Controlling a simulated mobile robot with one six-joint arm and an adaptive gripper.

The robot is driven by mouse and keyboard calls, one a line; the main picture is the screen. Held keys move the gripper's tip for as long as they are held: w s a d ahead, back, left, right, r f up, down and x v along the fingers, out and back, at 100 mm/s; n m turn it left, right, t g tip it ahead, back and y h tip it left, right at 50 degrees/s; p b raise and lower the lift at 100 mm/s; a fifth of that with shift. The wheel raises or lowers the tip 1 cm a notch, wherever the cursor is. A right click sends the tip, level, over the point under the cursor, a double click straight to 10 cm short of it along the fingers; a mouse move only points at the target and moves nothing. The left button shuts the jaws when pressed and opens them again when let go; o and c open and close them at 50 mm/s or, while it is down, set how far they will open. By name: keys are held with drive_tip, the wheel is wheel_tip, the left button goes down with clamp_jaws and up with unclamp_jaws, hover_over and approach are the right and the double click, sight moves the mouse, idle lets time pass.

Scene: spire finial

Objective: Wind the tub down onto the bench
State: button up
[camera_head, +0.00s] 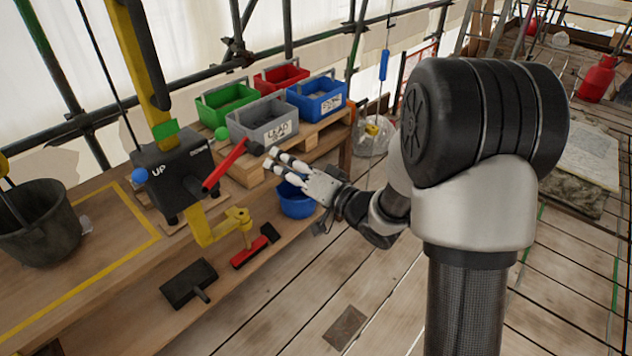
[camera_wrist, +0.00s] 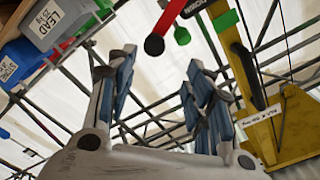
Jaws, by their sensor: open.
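The dark tub (camera_head: 40,225) is at the left edge, upright, under a yellow hook (camera_head: 4,166). I cannot tell whether its base touches the bench (camera_head: 112,205), which has a yellow taped outline. The black winch box (camera_head: 175,175), marked UP, sits on the bench beside a yellow post. A red lever (camera_head: 224,168) with a black knob sticks out of it; it also shows in the wrist view (camera_wrist: 168,18).
Green, red, blue and grey bins (camera_head: 262,121), the grey marked LEAD, stand on a wooden pallet behind my gripper. A blue bucket (camera_head: 297,197) is below it. Deck boards right are mostly clear.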

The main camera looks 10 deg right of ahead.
drive_tip(key=v, duration=0.8)
drive_tip(key=shift+s+d, duration=0.2)
idle(0.4)
idle(0.4)
